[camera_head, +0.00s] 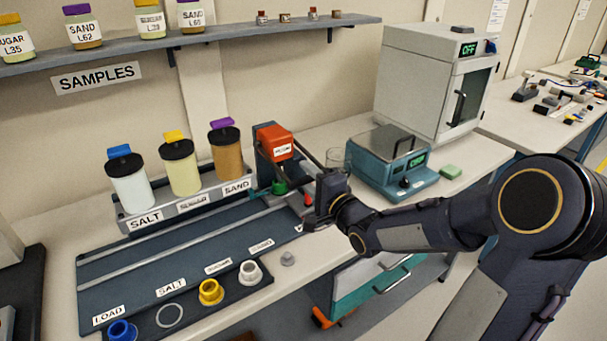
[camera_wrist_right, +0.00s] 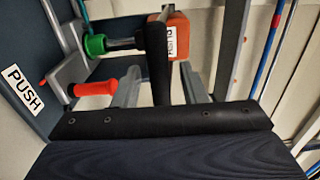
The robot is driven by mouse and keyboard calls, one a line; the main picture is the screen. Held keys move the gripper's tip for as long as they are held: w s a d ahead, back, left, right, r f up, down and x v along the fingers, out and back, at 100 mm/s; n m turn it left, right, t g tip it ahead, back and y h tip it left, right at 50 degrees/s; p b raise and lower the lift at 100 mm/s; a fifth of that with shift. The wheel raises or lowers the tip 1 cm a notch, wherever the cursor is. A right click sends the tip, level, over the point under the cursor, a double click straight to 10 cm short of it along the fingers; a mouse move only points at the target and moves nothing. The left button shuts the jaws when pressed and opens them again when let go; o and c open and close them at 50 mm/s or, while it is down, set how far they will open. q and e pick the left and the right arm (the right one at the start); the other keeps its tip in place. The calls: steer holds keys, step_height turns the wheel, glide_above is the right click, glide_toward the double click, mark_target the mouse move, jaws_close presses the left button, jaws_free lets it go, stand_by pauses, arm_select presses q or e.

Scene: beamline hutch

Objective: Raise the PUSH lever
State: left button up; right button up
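The press (camera_head: 273,142) has an orange head with a white label and stands at the far end of the dark rail. A dark lever bar (camera_head: 311,156) slants from it towards my right gripper (camera_head: 322,192). In the wrist view a black bar (camera_wrist_right: 158,65), apparently the lever's grip, stands between the grey fingers of my right gripper (camera_wrist_right: 160,80). Gaps show on both sides of it, so the gripper looks open around it. The orange head (camera_wrist_right: 177,35) is just beyond. A PUSH label (camera_wrist_right: 22,90) is at the left. My left gripper is not in view.
A red handle (camera_wrist_right: 95,88) and a green part (camera_wrist_right: 95,45) are close beside the fingers. The teal balance (camera_head: 385,165) and a glass beaker (camera_head: 338,158) stand right of the press. Labelled jars (camera_head: 180,170) stand to its left.

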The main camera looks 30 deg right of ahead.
steer(key=shift+w, duration=0.85)
jaws_close()
